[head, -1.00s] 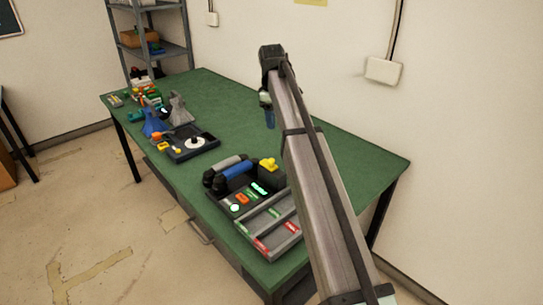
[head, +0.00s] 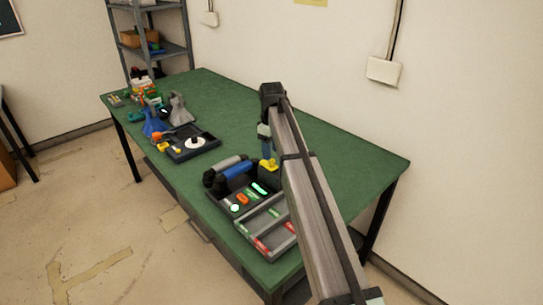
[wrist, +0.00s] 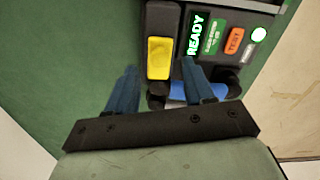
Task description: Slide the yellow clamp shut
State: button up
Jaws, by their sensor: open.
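The yellow clamp (wrist: 160,58) sits on the upper edge of the dark phone console (head: 229,199), beside the handsets. In the head view the yellow clamp (head: 268,164) is just under my gripper (head: 267,150). In the wrist view my gripper (wrist: 165,88) has its two blue fingers well apart, empty, with the clamp ahead between their lines. I cannot tell whether a finger touches it. A blue handset (wrist: 190,92) lies close to the right finger and is partly hidden by it.
The console shows a lit READY display (wrist: 196,35) and an orange TEST button (wrist: 234,40). A grey compartment tray (head: 268,236) joins its front. A dark tray (head: 190,148) with a white disc stands farther left. Green table surface beside the clamp is clear.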

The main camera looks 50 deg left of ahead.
jog(key=shift+f, duration=1.45)
jog(key=shift+c, duration=0.2)
grip_shut()
